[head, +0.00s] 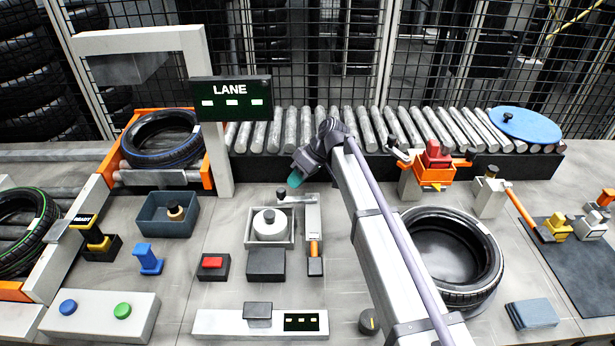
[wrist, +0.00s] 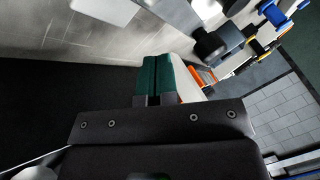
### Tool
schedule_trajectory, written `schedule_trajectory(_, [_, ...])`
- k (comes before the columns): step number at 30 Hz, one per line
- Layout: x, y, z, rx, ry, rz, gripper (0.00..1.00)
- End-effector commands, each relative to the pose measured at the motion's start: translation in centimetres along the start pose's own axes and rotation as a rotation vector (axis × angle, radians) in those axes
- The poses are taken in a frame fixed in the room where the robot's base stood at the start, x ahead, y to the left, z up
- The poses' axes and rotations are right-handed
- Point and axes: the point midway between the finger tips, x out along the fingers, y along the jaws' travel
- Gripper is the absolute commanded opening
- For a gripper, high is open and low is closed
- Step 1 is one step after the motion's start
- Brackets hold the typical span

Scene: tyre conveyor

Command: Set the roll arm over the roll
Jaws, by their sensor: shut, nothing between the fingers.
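The white roll (head: 271,228) stands in a square grey tray (head: 249,240) in the middle of the table, with a dark knob on top. The roll arm (head: 298,198) appears to be the short light bar behind the roll, with a dark knob at its left end. It meets a pale upright strip (head: 313,222) at the tray's right. In the head view it shows behind the roll's top, not across it. My gripper (head: 295,179) is shut and empty, just above and behind this bar. Its teal fingertips (wrist: 158,78) touch each other in the wrist view; contact with the bar cannot be told.
A black block (head: 266,264) lies in front of the tray, and an orange-handled lever (head: 314,248) on its right. The roller conveyor (head: 290,128) runs behind. A tyre (head: 455,255) lies to the right beyond my arm. A blue-grey bin (head: 167,222) stands left.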

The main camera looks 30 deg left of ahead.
Motion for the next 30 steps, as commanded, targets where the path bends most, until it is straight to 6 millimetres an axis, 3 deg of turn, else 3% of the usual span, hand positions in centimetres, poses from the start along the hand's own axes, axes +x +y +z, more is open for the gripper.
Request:
schedule_trajectory(1, [0.1,-1.0,0.1,0.0,0.0,0.0,0.0])
schedule_trajectory(6, [0.8,-2.3,0.0,0.001,-0.001,0.0,0.0])
schedule_trajectory(17, [0.9,-2.5,0.0,0.001,0.0,0.0,0.0])
schedule_trajectory(24, [1.5,-4.8,1.2,0.0,0.0,0.0,0.0])
schedule_trajectory(30, [1.5,-4.8,1.0,0.0,0.001,-0.001,0.0])
